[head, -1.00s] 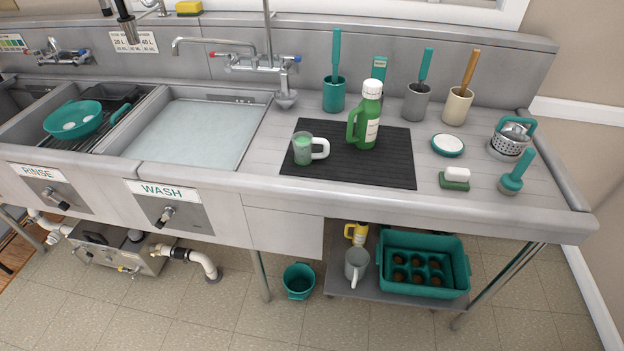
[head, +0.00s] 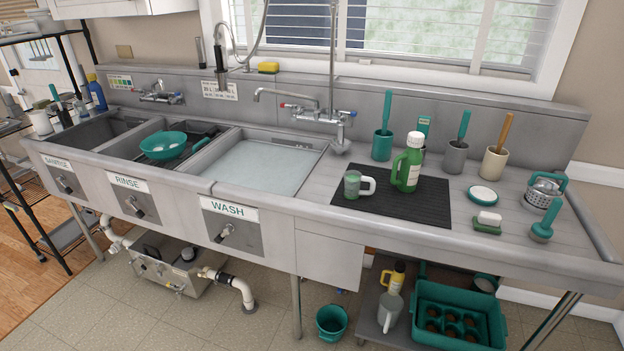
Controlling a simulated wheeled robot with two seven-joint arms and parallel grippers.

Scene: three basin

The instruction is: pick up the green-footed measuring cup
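A clear cup with a white handle and green showing low in its body (head: 352,185) stands upright on the black ribbed mat (head: 420,209), right of the wash basin. It looks like the measuring cup, but its foot is too small to make out clearly. Its handle points right, towards a green bottle with a white cap (head: 407,165) just beside it. Neither of my grippers is in view.
Left of the mat are the water-filled wash basin (head: 262,168) and the rinse basin with a teal pan (head: 166,146). Brush holders (head: 382,146) stand behind the mat. A soap dish (head: 487,224) and a white-topped round dish (head: 482,195) sit right of it.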

